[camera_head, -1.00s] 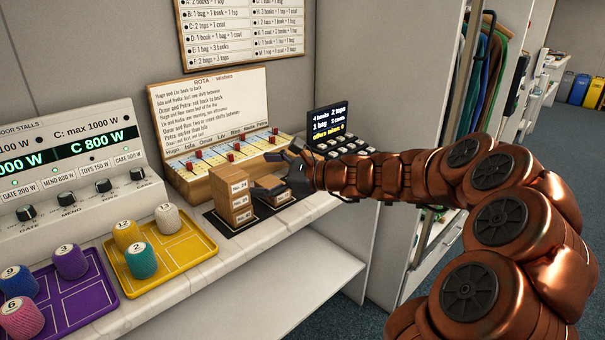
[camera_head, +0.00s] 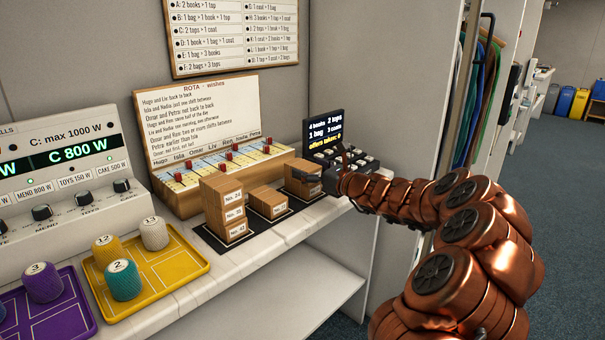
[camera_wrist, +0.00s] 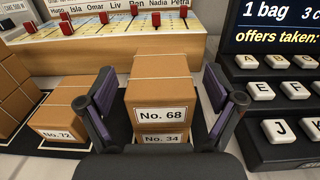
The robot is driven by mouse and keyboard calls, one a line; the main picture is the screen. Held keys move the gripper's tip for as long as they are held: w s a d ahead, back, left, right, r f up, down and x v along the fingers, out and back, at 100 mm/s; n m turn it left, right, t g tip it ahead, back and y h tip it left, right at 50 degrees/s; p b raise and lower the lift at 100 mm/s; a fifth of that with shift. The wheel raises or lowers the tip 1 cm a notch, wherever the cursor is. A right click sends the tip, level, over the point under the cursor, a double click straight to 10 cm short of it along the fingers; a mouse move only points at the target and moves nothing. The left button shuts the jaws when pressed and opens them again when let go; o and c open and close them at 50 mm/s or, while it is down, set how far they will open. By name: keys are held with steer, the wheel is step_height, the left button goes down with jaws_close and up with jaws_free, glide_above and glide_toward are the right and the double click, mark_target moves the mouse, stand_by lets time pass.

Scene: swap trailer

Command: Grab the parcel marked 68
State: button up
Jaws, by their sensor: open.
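The parcel marked No. 68 (camera_wrist: 161,97) is a brown box with a white label. In the wrist view it sits squarely on top of another box, marked No. 34 (camera_wrist: 161,139). My gripper (camera_wrist: 161,92) is open, with one finger at the left and one at the right of the No. 68 parcel. Small gaps show beside it, and I cannot tell whether either finger touches. In the head view the same parcel (camera_head: 299,168) tops the right-hand stack, partly hidden by my gripper (camera_head: 325,166).
A low box marked No. 72 (camera_wrist: 70,114) stands close on the left. A taller stack (camera_head: 224,207) stands beyond it. A keypad device (camera_wrist: 282,95) is close on the right. The wooden rota board (camera_wrist: 110,47) stands behind. Yellow tray (camera_head: 185,272) lies farther left.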

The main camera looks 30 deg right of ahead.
mark_target(301, 164)
steer(key=shift+x, duration=1.55)
steer(key=shift+r, duration=0.1)
steer(key=c, duration=1.2)
